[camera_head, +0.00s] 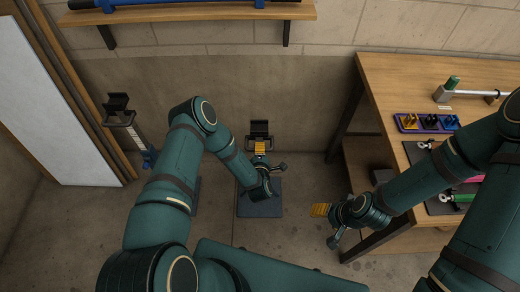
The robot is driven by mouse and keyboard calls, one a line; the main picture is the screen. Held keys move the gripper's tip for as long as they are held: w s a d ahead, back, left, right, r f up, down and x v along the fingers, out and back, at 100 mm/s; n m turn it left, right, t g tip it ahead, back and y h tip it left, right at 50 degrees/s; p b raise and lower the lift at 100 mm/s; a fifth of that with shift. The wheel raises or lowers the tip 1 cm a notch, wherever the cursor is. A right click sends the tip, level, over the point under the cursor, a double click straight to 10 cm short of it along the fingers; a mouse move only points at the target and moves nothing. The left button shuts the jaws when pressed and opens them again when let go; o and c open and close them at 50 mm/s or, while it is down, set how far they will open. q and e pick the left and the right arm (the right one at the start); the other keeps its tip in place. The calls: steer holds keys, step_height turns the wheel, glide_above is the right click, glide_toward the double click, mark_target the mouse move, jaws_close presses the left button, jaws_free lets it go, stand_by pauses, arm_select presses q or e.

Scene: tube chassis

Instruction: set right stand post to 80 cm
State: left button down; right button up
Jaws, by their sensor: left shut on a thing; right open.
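The right stand stands upright on the floor near the back wall. It has a black cradle (259,128) on top and a dark square base plate (259,210). My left gripper (260,148) has its yellow fingers just below the cradle and is shut on the right stand. The gripper and wrist hide most of the post, so its height scale and clamp cannot be read. My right gripper (320,210) is open and empty, low beside the workbench and apart from the stand.
The left stand (133,135), with a scaled post and blue collar, stands to the left near a white panel (58,110). A wooden workbench (390,80) holds a coloured tool tray (427,123). A wall shelf (190,13) carries a dark tube. Floor between stand and bench is clear.

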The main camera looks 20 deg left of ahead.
arm_select(q)
step_height(320, 180, up, 15)
steer(key=p, duration=0.8)
steer(key=shift+w+r+p, duration=0.15)
steer(key=shift+p, duration=0.25)
steer(key=shift+r, duration=0.1)
steer(key=c, duration=1.1)
jaws_free()
steer(key=shift+o, duration=0.8)
